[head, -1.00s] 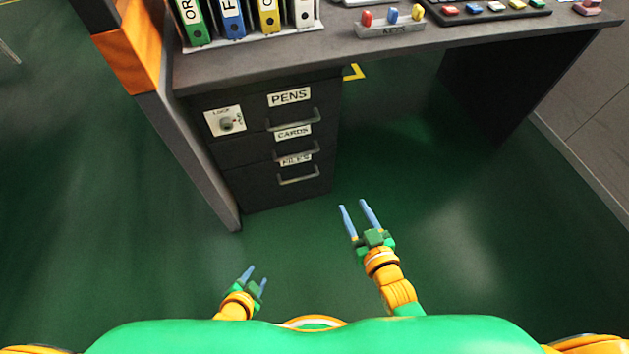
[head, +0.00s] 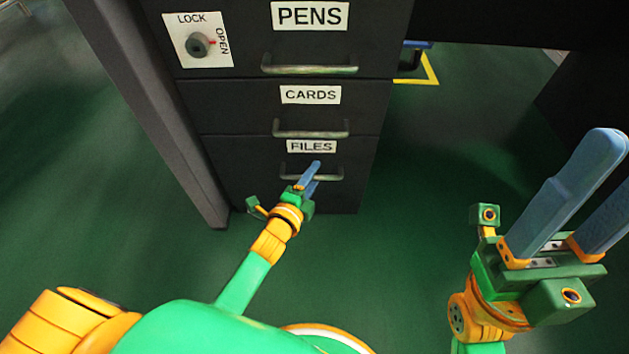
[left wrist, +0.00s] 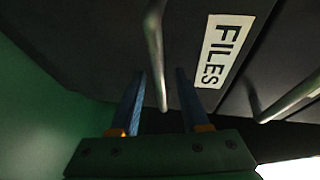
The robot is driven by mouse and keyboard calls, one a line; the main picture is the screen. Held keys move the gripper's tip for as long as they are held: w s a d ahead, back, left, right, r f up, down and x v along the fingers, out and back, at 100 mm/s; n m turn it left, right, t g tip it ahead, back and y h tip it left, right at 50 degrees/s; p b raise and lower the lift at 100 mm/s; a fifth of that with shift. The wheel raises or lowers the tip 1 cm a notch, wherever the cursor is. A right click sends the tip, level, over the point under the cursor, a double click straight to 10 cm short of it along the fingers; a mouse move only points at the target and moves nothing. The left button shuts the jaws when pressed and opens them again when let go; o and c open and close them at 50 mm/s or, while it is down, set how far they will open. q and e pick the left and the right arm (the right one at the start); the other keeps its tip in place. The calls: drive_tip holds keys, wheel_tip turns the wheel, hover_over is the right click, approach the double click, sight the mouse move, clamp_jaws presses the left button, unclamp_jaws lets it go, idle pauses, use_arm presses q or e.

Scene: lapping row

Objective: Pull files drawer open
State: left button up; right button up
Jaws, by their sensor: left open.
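The files drawer (head: 236,172) is the lowest of three dark drawers and looks shut, flush with those above. Its white FILES label (head: 311,146) also shows in the left wrist view (left wrist: 219,50). My left gripper (head: 312,176) is at its metal handle (head: 335,178), with the fingers covering part of the bar. In the left wrist view the handle (left wrist: 155,45) runs between the two open blue fingers (left wrist: 162,95); contact cannot be told. My right gripper (head: 602,190) is open and empty at the right, away from the drawers, one fingertip cut off by the picture edge.
Above are the cards drawer (head: 230,105) and the pens drawer (head: 250,50), both shut, with handles. A grey desk panel (head: 150,110) stands left of the drawers. Green floor (head: 420,160) is clear to the right.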

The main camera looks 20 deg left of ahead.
use_arm(q)
drive_tip(key=shift+w, duration=0.1)
clamp_jaws()
idle(1.4)
